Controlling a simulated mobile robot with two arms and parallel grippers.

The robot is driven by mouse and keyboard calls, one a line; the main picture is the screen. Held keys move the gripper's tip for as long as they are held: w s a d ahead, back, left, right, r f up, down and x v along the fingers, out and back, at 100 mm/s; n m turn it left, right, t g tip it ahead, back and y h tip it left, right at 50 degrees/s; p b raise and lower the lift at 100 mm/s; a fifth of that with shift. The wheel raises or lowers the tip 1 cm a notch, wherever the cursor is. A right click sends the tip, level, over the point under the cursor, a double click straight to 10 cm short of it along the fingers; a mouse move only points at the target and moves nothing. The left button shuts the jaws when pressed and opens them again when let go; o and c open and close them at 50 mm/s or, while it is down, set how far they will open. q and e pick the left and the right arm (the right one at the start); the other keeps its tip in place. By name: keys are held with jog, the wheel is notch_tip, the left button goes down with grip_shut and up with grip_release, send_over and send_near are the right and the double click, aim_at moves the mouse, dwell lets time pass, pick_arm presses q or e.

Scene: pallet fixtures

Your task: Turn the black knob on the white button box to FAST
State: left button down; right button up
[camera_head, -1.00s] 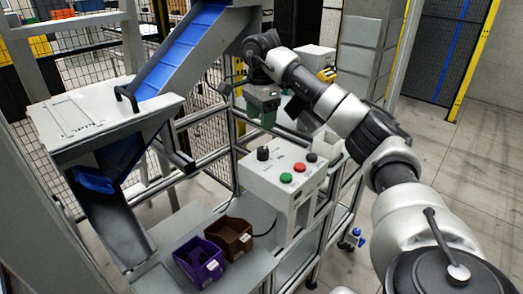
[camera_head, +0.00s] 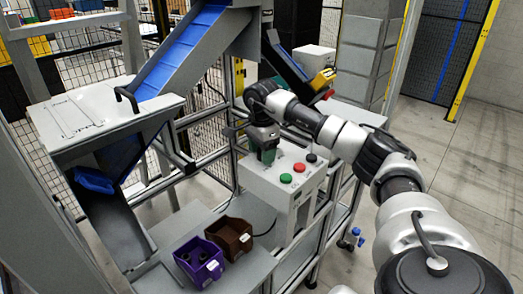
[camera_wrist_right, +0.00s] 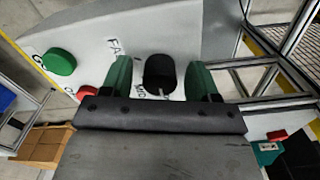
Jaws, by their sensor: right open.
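The white button box (camera_head: 268,193) stands on the bench in the middle of the head view. Its black knob (camera_wrist_right: 160,74) shows in the right wrist view, with a light pointer mark and partly hidden lettering starting "FA" beside it. My right gripper (camera_wrist_right: 161,68) is open, with its green fingers on either side of the knob, a gap showing on each side. In the head view my right gripper (camera_head: 265,150) is over the left end of the box top and hides this knob. My left gripper is not in view.
A green button (camera_head: 285,178), a red button (camera_head: 299,167) and a second black knob (camera_head: 311,158) sit on the box top beside the gripper. A purple bin (camera_head: 200,262) and a brown bin (camera_head: 231,239) stand in front. A blue conveyor chute (camera_head: 185,45) rises behind.

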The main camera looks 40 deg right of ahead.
jog(key=c, duration=0.9)
